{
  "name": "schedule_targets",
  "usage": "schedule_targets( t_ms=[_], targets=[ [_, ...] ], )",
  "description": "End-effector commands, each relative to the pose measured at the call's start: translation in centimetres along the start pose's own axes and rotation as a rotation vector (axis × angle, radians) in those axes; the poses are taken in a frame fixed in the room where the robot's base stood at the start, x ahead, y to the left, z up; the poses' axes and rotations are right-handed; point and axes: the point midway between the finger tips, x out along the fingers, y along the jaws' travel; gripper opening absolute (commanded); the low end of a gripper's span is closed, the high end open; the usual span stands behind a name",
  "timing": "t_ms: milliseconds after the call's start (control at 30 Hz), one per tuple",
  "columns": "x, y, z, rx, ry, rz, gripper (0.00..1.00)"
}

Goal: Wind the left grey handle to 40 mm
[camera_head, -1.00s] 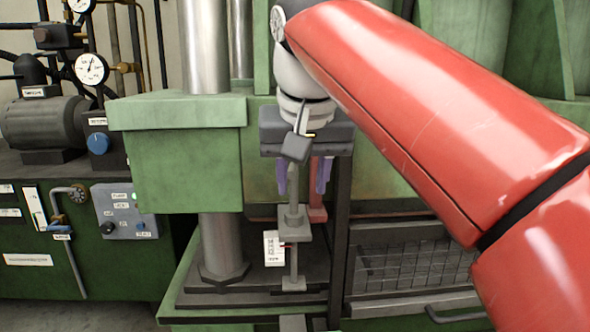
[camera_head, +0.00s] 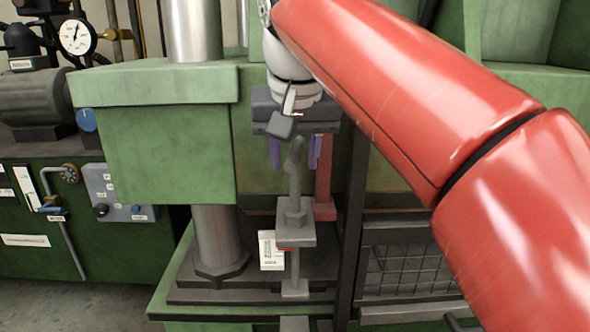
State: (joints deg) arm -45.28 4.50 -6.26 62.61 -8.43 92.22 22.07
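The grey handle (camera_head: 295,178) stands upright at the picture's middle, on a grey bracket (camera_head: 294,236) above the press's lower bed. Its bent top overlaps my gripper in the picture. A white scale card (camera_head: 270,250) with a small red pointer (camera_head: 286,248) sits beside the bracket; its marks are too small to read. My gripper (camera_head: 295,163) points down, its two purple fingers apart on either side of the handle's top in the picture. I cannot tell whether they are at the handle's depth. Nothing shows held between them.
A red post (camera_head: 325,182) stands close behind and right of the handle. A green press block (camera_head: 168,150) and steel column (camera_head: 218,240) are on the left. A dark upright (camera_head: 354,210) and mesh guard (camera_head: 410,270) are on the right. My red arm covers the upper right.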

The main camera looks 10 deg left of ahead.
Motion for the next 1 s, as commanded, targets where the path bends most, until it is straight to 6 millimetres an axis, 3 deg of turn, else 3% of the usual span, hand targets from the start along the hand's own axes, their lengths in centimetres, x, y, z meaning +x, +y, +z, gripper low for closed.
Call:
schedule_targets(
  t_ms=[200,500,800,1000],
  targets=[
    [2.4,0.0,0.0,-0.001,0.000,0.000,0.39],
    [2.7,0.0,0.0,0.000,0.001,0.000,0.39],
    [2.7,0.0,0.0,0.000,0.001,0.000,0.02],
    [2.7,0.0,0.0,-0.001,0.001,-0.001,0.00]
  ],
)
